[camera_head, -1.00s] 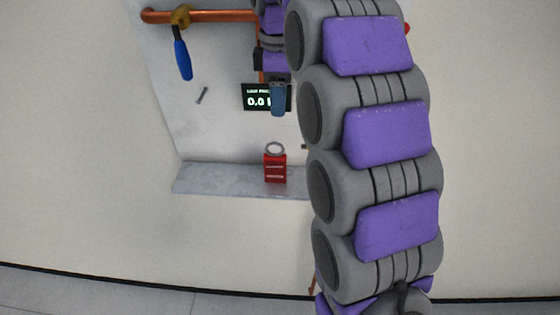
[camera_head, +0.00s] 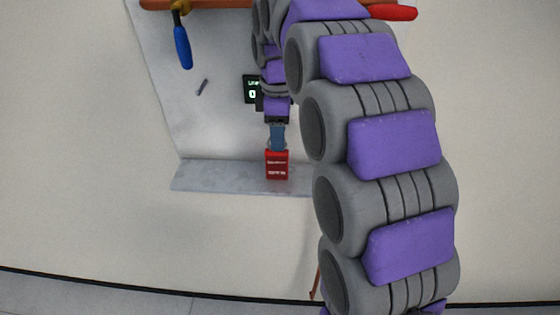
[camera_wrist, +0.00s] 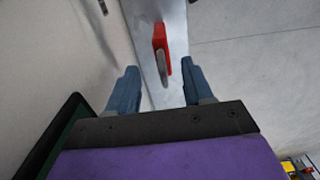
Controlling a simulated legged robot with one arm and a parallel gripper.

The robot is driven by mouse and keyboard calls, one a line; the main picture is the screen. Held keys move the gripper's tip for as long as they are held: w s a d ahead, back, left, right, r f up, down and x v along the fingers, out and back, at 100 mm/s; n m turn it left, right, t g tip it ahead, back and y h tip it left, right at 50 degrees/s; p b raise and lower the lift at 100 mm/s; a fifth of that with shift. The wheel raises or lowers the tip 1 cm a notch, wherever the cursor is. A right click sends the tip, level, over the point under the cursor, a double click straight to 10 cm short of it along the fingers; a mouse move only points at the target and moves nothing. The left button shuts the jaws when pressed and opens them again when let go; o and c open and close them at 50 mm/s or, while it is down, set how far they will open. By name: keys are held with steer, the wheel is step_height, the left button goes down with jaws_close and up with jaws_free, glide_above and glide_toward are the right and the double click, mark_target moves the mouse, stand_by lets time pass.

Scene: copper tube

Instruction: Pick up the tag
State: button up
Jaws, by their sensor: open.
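The red tag (camera_head: 277,166) with white lettering stands on the grey shelf in the head view. Its metal ring is mostly hidden behind my gripper there. My gripper (camera_head: 277,148) points down just above the tag in that view. In the wrist view the tag (camera_wrist: 160,38) is seen nearly edge-on, with its ring (camera_wrist: 162,68) reaching toward my gripper (camera_wrist: 157,72). The two blue fingers are apart, one on each side of the ring's end. Whether they touch the ring cannot be told. The gripper is empty.
The grey shelf (camera_head: 215,176) juts from a wall panel. A copper pipe (camera_head: 215,4) with a blue-handled valve (camera_head: 182,47) runs above. A small dark display (camera_head: 250,89) is on the panel, partly behind my arm. A red handle (camera_head: 393,13) shows at upper right.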

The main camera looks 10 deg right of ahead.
mark_target(277, 158)
steer(key=shift+w+a+f, duration=0.1)
steer(key=shift+a+f, duration=0.2)
steer(key=shift+a, duration=0.3)
steer(key=shift+a+f, duration=0.15)
steer(key=shift+f, duration=0.15)
steer(key=f, duration=0.1)
steer(key=d+f+p, duration=0.1)
steer(key=f, duration=0.2)
steer(key=shift+d, duration=0.35)
steer(key=shift+f, duration=0.3)
steer(key=shift+a, duration=0.4)
steer(key=shift+c, duration=0.3)
steer(key=shift+a, duration=0.3)
steer(key=shift+c, duration=1.4)
steer(key=shift+d, duration=0.15)
steer(key=c, duration=0.3)
steer(key=shift+d, duration=0.45)
jaws_close()
